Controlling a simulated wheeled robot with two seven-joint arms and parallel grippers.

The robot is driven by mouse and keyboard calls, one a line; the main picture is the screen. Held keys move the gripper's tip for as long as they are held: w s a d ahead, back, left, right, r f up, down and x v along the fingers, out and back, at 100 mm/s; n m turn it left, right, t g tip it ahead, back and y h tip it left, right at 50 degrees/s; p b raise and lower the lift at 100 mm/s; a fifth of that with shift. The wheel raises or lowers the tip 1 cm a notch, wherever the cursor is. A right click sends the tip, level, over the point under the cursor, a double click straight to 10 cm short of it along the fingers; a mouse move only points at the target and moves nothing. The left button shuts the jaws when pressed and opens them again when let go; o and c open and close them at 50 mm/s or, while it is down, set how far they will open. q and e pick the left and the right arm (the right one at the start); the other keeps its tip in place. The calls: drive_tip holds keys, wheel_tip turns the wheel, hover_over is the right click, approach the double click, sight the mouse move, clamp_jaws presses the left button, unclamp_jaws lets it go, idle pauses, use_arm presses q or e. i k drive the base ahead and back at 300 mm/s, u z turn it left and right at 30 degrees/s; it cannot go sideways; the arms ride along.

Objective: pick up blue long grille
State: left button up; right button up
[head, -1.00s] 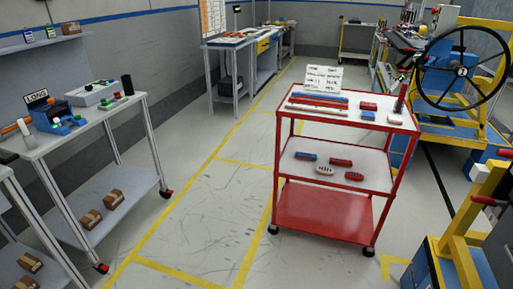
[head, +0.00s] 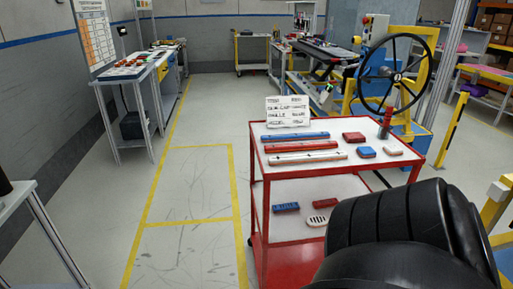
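A long blue bar (head: 295,137) lies at the back of the top shelf of the red cart (head: 256,166). A shorter blue slotted piece (head: 286,207) lies on the left of the cart's lower shelf. I cannot tell for sure which of the two is the blue long grille. My dark rounded arm (head: 385,225) fills the lower right and covers the front right of the cart. Neither gripper shows in the head view.
A red bar (head: 302,146) and a white bar (head: 308,157) lie in front of the blue bar. Small red and blue blocks sit to their right. A lettered sign (head: 287,111) stands behind. Open floor (head: 190,190) lies left of the cart.

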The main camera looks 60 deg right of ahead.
sight(287, 207)
drive_tip(key=z, duration=0.5)
drive_tip(key=i, duration=1.25)
drive_tip(key=z, duration=0.95)
